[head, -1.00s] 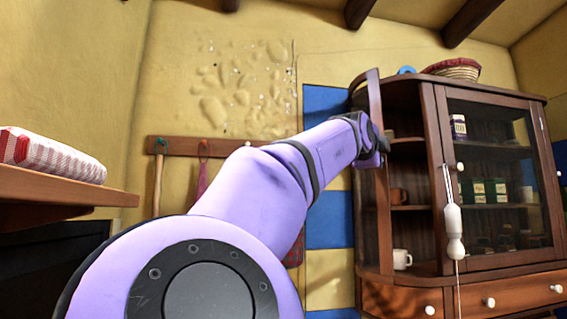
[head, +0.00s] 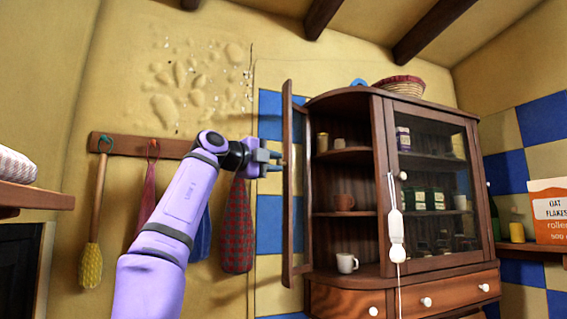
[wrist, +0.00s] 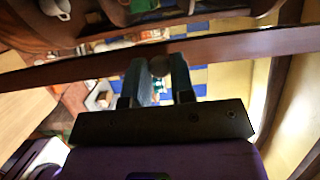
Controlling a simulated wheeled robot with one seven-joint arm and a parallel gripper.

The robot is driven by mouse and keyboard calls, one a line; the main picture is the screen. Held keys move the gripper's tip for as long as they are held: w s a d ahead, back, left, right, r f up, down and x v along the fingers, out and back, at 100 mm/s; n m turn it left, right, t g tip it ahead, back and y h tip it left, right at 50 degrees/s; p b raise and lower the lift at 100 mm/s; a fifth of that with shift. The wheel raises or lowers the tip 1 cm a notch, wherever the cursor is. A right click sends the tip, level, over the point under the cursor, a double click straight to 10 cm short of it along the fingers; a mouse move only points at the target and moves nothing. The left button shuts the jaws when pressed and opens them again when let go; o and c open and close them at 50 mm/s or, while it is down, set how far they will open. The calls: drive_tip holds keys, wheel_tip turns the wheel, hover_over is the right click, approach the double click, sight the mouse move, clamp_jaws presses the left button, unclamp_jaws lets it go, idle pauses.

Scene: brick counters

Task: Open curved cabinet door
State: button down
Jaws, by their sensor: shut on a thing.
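The wooden cabinet (head: 381,170) stands at the right in the head view. Its narrow curved door (head: 287,120) is swung wide open and seen nearly edge-on at the left of the cabinet. The shelves behind it are exposed. My gripper (head: 274,160) is at the outer side of the door, about mid-height. In the wrist view, my gripper (wrist: 160,76) is shut on a small round knob (wrist: 160,64) on the door's wooden frame (wrist: 225,47). The knob is hidden in the head view.
A peg rail (head: 125,144) with hanging cloths is behind my arm. A shelf (head: 35,197) juts in at left.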

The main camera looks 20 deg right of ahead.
drive_tip(key=shift+w+a+r+g, duration=0.15)
drive_tip(key=shift+g, duration=0.15)
drive_tip(key=c, duration=1)
unclamp_jaws()
drive_tip(key=shift+a, duration=0.1)
drive_tip(key=v, duration=1)
drive_tip(key=shift+a+f, duration=0.25)
